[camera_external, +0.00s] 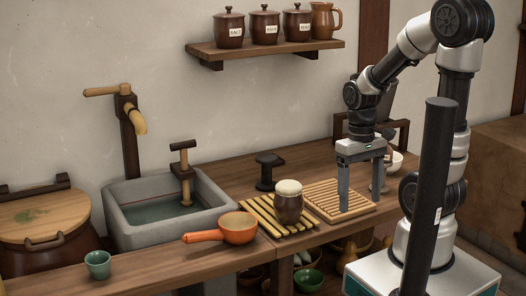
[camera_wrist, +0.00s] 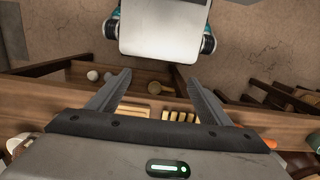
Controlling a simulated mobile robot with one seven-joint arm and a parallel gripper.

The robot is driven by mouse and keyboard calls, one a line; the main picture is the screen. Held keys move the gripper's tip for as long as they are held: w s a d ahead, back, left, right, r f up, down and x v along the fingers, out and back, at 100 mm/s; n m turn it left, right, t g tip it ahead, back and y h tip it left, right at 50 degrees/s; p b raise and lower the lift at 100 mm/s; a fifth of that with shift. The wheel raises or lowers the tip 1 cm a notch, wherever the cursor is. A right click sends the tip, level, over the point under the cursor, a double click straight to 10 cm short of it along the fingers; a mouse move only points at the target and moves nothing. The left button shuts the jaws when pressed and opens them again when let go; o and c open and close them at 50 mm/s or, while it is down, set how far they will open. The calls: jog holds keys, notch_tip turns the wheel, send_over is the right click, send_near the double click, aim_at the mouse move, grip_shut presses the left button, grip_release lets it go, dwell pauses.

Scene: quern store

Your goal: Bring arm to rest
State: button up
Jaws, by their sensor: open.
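My arm is bent over the counter, with my gripper (camera_external: 361,202) pointing down above the slatted wooden rack (camera_external: 322,197). Its two fingers are spread apart with nothing held between them. In the external view the fingertips come low over the rack's right part; I cannot tell whether they touch it. In the wrist view my gripper (camera_wrist: 160,79) is also open and empty, with the counter and a lower shelf below it.
A dark brown jar with a pale top (camera_external: 289,201) stands on a yellow slatted mat (camera_external: 262,216), left of my gripper. An orange pan (camera_external: 234,228) and a stone sink (camera_external: 130,224) are further left. A white bowl (camera_external: 395,162) is close on the right. A shelf (camera_external: 270,50) holds jars.

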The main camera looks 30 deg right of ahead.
notch_tip(320, 180, up, 36)
jog(key=w+t+p, duration=0.2)
jog(key=t+p, duration=0.4)
jog(key=p, duration=1.5)
jog(key=shift+r+t+p, duration=0.15)
jog(key=shift+t+p, duration=0.2)
jog(key=shift+t, duration=0.05)
jog(key=shift+d, duration=0.1)
